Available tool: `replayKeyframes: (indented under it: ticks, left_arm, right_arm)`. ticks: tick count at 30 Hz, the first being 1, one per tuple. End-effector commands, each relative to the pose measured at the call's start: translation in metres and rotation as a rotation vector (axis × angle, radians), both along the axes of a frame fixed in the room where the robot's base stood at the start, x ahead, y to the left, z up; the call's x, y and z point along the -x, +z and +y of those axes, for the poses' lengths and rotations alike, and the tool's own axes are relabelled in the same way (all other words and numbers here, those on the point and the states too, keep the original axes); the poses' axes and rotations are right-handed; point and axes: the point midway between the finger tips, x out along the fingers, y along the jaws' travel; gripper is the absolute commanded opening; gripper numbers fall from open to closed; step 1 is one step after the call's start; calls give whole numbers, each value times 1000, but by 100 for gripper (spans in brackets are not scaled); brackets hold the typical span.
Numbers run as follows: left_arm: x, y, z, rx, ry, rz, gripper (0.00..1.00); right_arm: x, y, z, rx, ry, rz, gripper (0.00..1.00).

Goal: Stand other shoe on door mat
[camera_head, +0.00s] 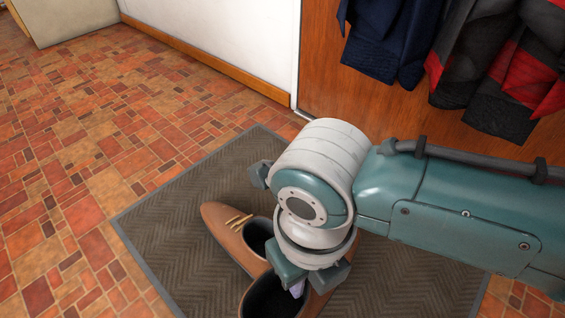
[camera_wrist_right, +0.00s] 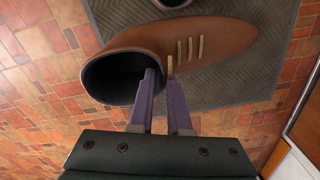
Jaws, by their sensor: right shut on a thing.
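A brown leather shoe (camera_head: 227,228) with tan laces lies on the dark grey door mat (camera_head: 165,215), its toe toward the upper left. A second brown shoe (camera_head: 318,300) shows at the bottom of the head view, overlapping the first in the picture. My right gripper (camera_head: 298,286) is shut on this second shoe at its collar. In the right wrist view the fingers (camera_wrist_right: 162,82) straddle the collar edge of the held shoe (camera_wrist_right: 215,42), its dark opening to the left. I cannot tell whether its sole touches the mat. My left gripper is out of view.
Red-brown tiled floor (camera_head: 70,190) surrounds the mat and is clear at left. A wooden door (camera_head: 325,65) and hanging dark coats (camera_head: 385,45) stand behind. A white wall (camera_head: 220,35) with a wooden baseboard runs along the back.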

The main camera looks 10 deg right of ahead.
Motion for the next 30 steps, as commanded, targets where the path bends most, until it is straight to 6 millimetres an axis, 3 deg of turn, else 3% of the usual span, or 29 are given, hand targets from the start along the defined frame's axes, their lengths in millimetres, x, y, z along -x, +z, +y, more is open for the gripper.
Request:
replayKeyframes:
  ticks: [1, 3, 13, 19, 30]
  left_arm:
    - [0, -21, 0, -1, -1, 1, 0]
    - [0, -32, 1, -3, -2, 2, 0]
    - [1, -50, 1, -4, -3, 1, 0]
    - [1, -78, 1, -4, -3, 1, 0]
    - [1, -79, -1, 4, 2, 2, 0]
  right_arm:
    - [-1, -23, 1, -3, 0, -2, 0]
    - [-1, -35, 1, -3, 0, -2, 0]
    - [-1, -57, 1, -2, -1, -2, 0]
    - [-1, -89, 1, -3, 0, -2, 0]
    - [-1, -91, 1, -2, 0, -2, 0]
